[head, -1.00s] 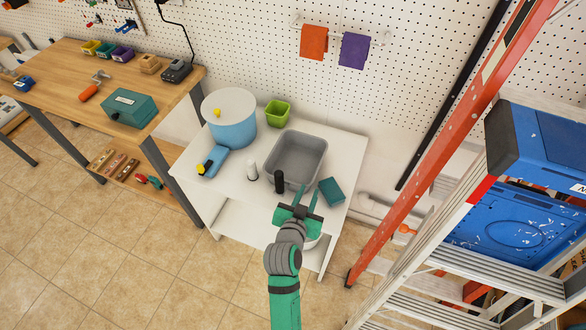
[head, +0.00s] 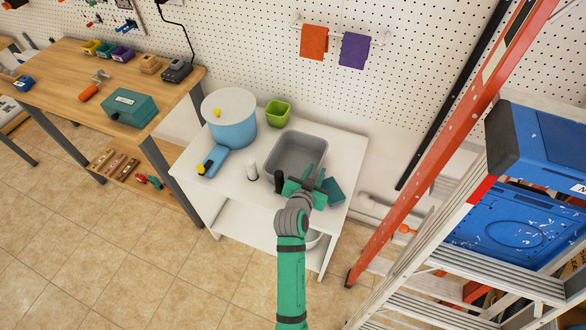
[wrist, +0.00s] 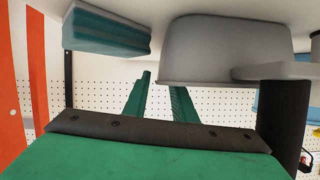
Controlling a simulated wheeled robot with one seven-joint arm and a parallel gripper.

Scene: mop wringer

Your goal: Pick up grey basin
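The grey basin (head: 294,152) stands on the white table, empty inside. My gripper (head: 315,174) is at its near right corner, with the fingers overlapping the rim in the head view. In the wrist view, which looks upside down, the basin (wrist: 212,48) is just beyond the fingers. There my gripper (wrist: 160,82) shows two green fingers with a gap between them and nothing held. One fingertip appears close to the basin's rim; contact cannot be told.
A teal sponge-like block (head: 334,190) lies just right of my gripper. A black bottle (head: 279,181) stands at the basin's near left, a white bottle (head: 251,169) further left. An orange ladder (head: 432,145) is right.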

